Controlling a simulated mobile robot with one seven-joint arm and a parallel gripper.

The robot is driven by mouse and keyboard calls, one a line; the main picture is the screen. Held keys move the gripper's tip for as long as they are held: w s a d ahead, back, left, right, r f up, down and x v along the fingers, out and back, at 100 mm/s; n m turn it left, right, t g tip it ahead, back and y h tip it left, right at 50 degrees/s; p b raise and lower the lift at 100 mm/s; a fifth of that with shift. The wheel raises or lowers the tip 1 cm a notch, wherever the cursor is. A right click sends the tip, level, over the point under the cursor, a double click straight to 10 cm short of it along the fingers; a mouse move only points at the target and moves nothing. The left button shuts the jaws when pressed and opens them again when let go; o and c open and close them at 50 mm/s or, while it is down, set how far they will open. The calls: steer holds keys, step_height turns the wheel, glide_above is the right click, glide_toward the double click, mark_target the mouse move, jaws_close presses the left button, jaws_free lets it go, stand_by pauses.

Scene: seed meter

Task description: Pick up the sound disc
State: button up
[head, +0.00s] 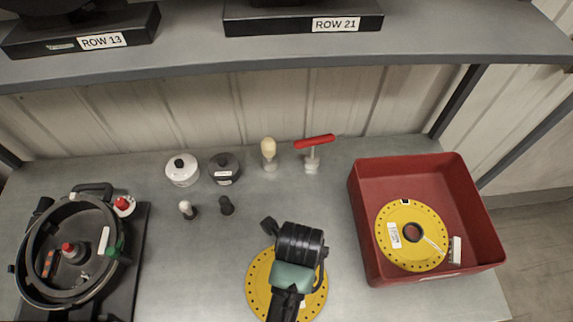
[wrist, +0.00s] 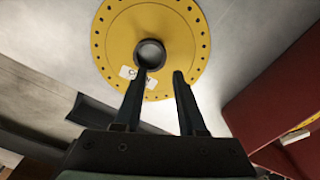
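A yellow disc (head: 260,292) with a ring of small holes lies on the grey bench, partly hidden by my arm in the head view. In the wrist view this disc (wrist: 185,50) shows a dark round hub (wrist: 150,54) and a white label; no crack shows on its visible part. My gripper (wrist: 160,76) is open, its two fingers apart over the disc's near half. The left fingertip overlaps the hub's lower edge in the picture; I cannot tell whether it touches. A second yellow disc (head: 400,255) lies in the red bin (head: 363,215), with a pale crack-like line from its hub to its rim.
A black round seed meter housing (head: 20,285) stands at the left. White (head: 182,176) and dark (head: 224,175) lidded pots, small knobs, a cream-headed tool (head: 268,150) and a red T-handle (head: 315,142) stand behind. A shelf (head: 200,58) overhangs the back.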

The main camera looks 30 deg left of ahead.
steer(key=f, duration=0.2)
steer(key=f+p, duration=0.1)
steer(key=shift+w+a+f, duration=0.2)
steer(key=shift+w+f, duration=0.15)
steer(key=shift+w, duration=0.05)
steer(key=shift+f, duration=0.7)
steer(key=shift+c, duration=0.2)
jaws_close()
stand_by(0.4)
